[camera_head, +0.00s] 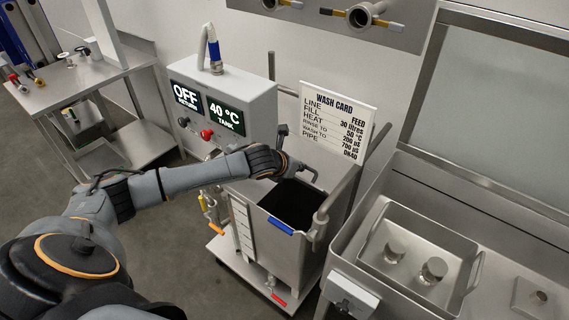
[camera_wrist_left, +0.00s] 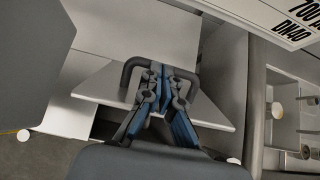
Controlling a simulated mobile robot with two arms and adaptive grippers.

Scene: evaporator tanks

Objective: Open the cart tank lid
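The cart tank (camera_head: 282,245) is a steel box on a low wheeled cart, with a blue tag on its front rim. Its dark inside shows through the open top. My left gripper (camera_head: 306,171) is at the tank's back rim, partly hidden by its own wrist. In the left wrist view, a pale flat lid plate (camera_wrist_left: 95,84) carries a dark arched handle (camera_wrist_left: 131,69). The left gripper's fingers (camera_wrist_left: 160,73) are close together across the handle's top bar and look shut on it. The lid is mostly hidden in the head view. My right gripper is not in view.
A control box (camera_head: 240,95) with screens stands behind the arm, and a wash card (camera_head: 337,110) stands behind the tank. A steel sink bench (camera_head: 400,290) with a tray is close on the right. A steel table (camera_head: 85,85) stands at the left. Grey floor is clear between.

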